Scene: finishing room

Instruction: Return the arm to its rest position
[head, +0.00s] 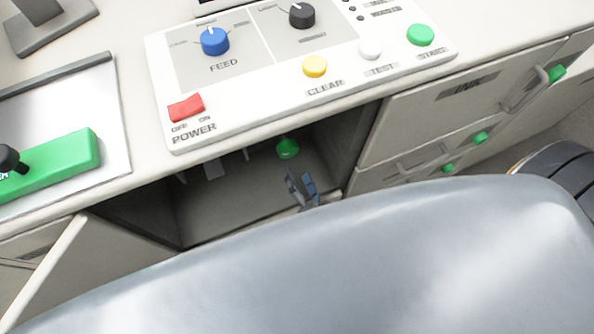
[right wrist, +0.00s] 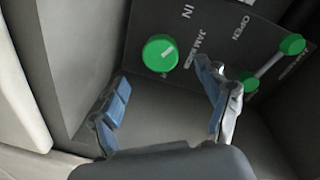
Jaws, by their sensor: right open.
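My right gripper (head: 302,188) shows in the head view in the mouth of the open compartment (head: 225,200) below the control panel. Its blue-padded fingers are apart. In the right wrist view the gripper (right wrist: 163,77) is open, with nothing between its fingers. A round green knob (right wrist: 160,53) is on the dark panel beyond the fingers. A green knob (head: 287,148) also shows inside the compartment in the head view, beyond the gripper. A large smooth grey part of my own arm fills the lower head view. My left gripper is not in view.
The control panel (head: 240,105) with buttons and dials sits above the opening. An open door (head: 95,265) stands at left. Drawers with green-ended handles (head: 515,95) are at right. In the right wrist view, a green-ended lever (right wrist: 268,65) is near the right finger.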

